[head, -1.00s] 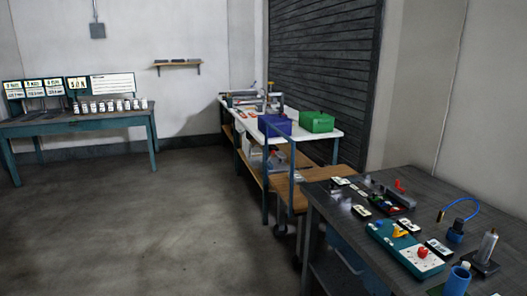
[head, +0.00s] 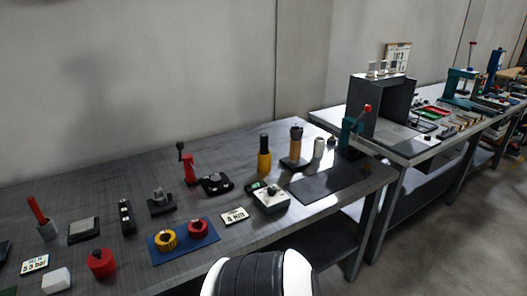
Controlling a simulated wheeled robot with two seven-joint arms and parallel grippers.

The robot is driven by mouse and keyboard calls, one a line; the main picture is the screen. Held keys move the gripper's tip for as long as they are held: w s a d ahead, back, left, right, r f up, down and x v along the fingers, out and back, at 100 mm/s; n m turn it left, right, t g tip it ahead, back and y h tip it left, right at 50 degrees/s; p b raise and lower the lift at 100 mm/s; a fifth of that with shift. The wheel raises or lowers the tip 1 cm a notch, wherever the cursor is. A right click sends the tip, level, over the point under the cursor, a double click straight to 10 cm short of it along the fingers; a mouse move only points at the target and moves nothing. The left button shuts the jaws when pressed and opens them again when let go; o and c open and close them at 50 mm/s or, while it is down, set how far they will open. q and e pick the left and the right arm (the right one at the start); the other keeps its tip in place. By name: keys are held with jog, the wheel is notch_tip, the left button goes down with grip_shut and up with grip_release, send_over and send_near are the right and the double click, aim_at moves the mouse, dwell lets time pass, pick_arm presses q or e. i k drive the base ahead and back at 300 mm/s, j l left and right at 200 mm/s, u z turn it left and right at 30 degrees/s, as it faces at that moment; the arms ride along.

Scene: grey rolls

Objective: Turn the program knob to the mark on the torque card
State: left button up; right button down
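A white box with a dark knob (head: 270,197) on top sits on the grey workbench (head: 330,212), right of the middle. It looks like the program knob; its setting is too small to read. A small white card (head: 233,215) with dark print lies just left of the box. Its print begins with what looks like a 4, and I cannot tell whether it is the torque card. Another printed card (head: 34,264), seeming to read 5.5, lies at the far left. Neither of my grippers is in view.
A blue mat (head: 182,252) holds yellow and red rings. A dark mat (head: 330,187) lies right of the box. Yellow-and-black tools (head: 264,160) stand behind it. A second bench (head: 405,152) with a grey cabinet is at right. Open floor (head: 450,225) lies at right.

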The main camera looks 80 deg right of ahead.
aim_at(271, 190)
jog(key=z, duration=2.8)
